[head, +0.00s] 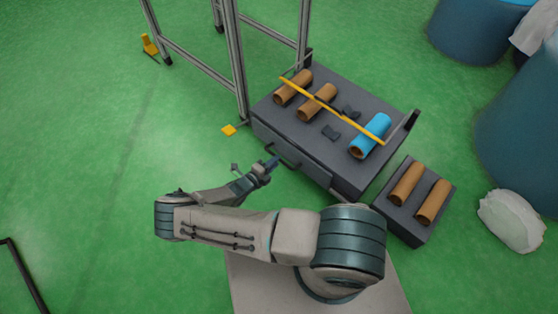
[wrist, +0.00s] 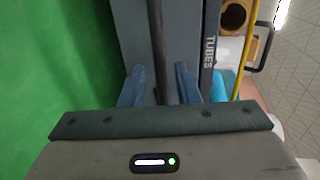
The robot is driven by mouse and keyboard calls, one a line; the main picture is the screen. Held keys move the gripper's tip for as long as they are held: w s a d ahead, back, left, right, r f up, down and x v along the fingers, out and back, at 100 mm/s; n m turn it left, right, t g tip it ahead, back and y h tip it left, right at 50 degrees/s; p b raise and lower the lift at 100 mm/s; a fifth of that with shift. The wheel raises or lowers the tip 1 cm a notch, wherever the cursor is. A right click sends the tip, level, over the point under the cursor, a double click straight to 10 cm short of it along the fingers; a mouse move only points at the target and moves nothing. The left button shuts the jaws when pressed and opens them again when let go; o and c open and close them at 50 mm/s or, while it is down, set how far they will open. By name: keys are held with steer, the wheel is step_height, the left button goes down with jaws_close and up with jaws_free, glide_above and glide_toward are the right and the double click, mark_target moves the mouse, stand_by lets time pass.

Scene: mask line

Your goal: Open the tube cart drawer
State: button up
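The tube cart (head: 335,151) is a dark grey box with brown tubes and one blue tube on top. Its drawer front (head: 315,170) faces my arm and looks shut, with a dark bar handle (head: 288,160). My gripper (head: 271,163) is at the handle. In the wrist view the gripper (wrist: 160,84) is open, with its two blue fingers on either side of the dark handle bar (wrist: 156,45). A gap shows between the bar and each finger. The "TUBES" label (wrist: 209,52) is on the cart to the right of the fingers.
A yellow bar (head: 330,108) crosses the cart top. A metal frame (head: 237,60) stands behind the cart. A low grey box with two brown tubes (head: 433,202) sits at its right. Large blue bins (head: 475,30) and a white bag (head: 511,220) are farther right.

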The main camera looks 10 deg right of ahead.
steer(key=shift+b+x, duration=0.3)
steer(key=shift+x, duration=1.4)
